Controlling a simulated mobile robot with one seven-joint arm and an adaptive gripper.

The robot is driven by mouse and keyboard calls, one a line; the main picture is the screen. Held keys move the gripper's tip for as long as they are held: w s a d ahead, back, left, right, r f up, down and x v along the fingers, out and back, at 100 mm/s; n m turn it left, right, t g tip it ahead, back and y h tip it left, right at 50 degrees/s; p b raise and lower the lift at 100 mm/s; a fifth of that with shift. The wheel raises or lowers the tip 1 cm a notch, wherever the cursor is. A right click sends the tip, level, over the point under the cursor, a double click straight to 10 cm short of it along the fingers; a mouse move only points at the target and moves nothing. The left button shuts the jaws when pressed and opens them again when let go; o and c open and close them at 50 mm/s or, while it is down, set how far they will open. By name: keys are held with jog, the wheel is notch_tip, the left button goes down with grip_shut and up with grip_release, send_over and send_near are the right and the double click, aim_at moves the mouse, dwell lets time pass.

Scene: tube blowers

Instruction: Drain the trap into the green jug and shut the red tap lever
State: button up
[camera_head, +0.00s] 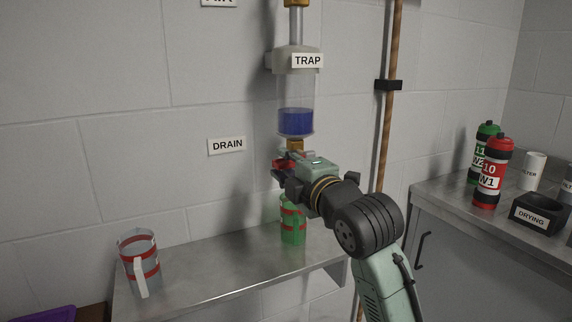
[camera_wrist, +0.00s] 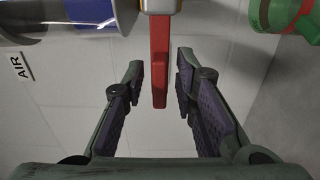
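The trap (camera_head: 296,92) is a clear wall-mounted cylinder with blue liquid in its lower part; it also shows at the top left of the wrist view (camera_wrist: 55,18). Below it is a brass fitting with the red tap lever (camera_wrist: 159,62). My gripper (camera_wrist: 160,80) is open, with the lever between its fingers and a gap on each side. In the head view my gripper (camera_head: 284,170) partly hides the tap. The green jug (camera_head: 292,232), with red bands, stands on the shelf below the tap; its top is partly hidden. It also shows at the wrist view's top right (camera_wrist: 282,14).
A clear jug (camera_head: 141,264) with red bands stands at the left of the metal shelf (camera_head: 205,280). A copper pipe (camera_head: 388,120) runs up the wall right of the trap. A counter at right holds bottles (camera_head: 491,180) and a black DRYING box (camera_head: 535,214).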

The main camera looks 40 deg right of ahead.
grip_shut()
dwell(0.5)
